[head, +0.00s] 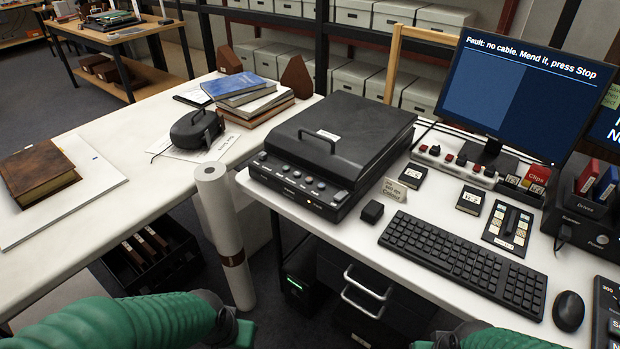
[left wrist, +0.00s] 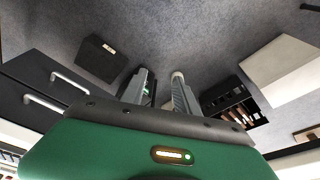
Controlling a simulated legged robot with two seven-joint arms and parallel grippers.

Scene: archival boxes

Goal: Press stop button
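A black flatbed scanner (head: 345,135) sits closed on the white desk. Its front panel has a row of round buttons and a small lit amber light; the button labels are too small to read, so I cannot tell which is stop. The monitor (head: 525,95) reads "Fault: no cable. Mend it, press Stop". My left gripper (left wrist: 159,78) is open and empty in the left wrist view, with floor behind its fingers. In the head view only green sleeves of my arms show at the bottom edge, below the desk front; my right gripper is out of frame.
A power strip (head: 455,165) with red switches lies behind the keyboard (head: 465,262). A small black block (head: 372,211) and a mouse (head: 568,311) are on the desk. A white paper roll (head: 222,235) stands at the desk's left end. Books and a brown volume (head: 37,182) lie on the left table.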

